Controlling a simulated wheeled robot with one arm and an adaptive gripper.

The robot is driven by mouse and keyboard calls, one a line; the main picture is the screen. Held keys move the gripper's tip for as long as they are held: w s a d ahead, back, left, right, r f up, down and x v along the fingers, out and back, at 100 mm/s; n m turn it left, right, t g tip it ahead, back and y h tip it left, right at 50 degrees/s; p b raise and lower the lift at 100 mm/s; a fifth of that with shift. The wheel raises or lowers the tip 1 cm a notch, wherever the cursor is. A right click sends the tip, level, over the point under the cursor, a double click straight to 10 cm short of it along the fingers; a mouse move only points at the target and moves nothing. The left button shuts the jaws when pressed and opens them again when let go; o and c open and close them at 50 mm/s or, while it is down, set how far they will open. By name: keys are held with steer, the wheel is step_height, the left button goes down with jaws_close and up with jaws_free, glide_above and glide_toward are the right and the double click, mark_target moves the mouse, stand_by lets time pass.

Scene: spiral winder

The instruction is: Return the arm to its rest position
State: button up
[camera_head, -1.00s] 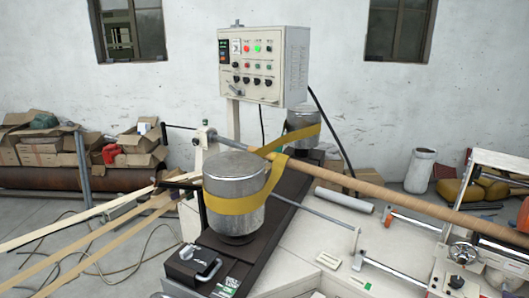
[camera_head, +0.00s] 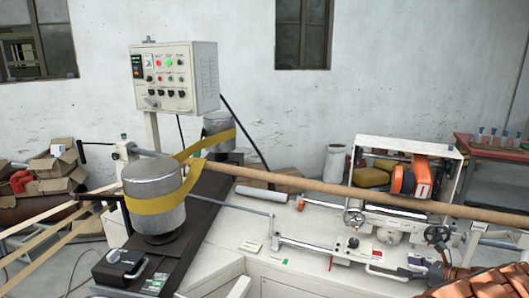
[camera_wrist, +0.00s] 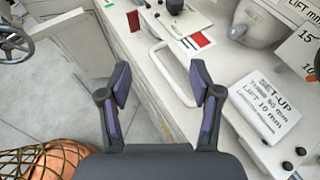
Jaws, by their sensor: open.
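My gripper (camera_wrist: 158,88) shows in the wrist view with its two purple-padded fingers apart and nothing between them. Past the fingertips are the machine's white side and a white bar handle (camera_wrist: 172,75). I cannot tell from this view how far the handle is from the fingers. The head view does not show my gripper clearly. In the head view the spiral winder has a long brown tube (camera_head: 330,186), a metal drum (camera_head: 154,197) with a yellow belt (camera_head: 158,205), and a control box (camera_head: 175,76) with lit buttons.
A printed set-up card (camera_wrist: 265,105) lies on the machine top right of my gripper. A basket of orange things (camera_wrist: 38,158) stands at lower left, near a handwheel (camera_wrist: 14,43). Grey floor (camera_wrist: 75,72) is clear between them. A red table (camera_head: 490,148) stands at the right.

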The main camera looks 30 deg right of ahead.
steer(key=w+a+r+n+g+y, duration=0.1)
steer(key=w+a+r+n+y, duration=0.15)
steer(key=w+a+r, duration=0.35)
steer(key=w+a+r+n+g+y, duration=0.15)
steer(key=w+a+n, duration=0.25)
steer(key=a, duration=0.4)
steer(key=w+a+r+n+g+y, duration=0.1)
steer(key=w+a+r+n+y, duration=0.2)
steer(key=a, duration=0.4)
steer(key=w+a+r+n+g, duration=0.1)
steer(key=a+r+n+g, duration=0.2)
steer(key=a, duration=0.8)
steer(key=a+r+n+g, duration=0.25)
steer(key=a+n, duration=0.25)
steer(key=a, duration=0.6)
steer(key=s+a+n+g+h, duration=0.2)
steer(key=s+a+n+g, duration=0.45)
steer(key=s+a, duration=0.7)
steer(key=s+f+n+h, duration=0.2)
steer(key=s+n+h, duration=0.4)
steer(key=s, duration=1.1)
steer(key=n, duration=0.4)
steer(key=shift+s+a+f+h, duration=0.15)
steer(key=shift+a+f+h, duration=0.2)
steer(key=shift+h, duration=0.05)
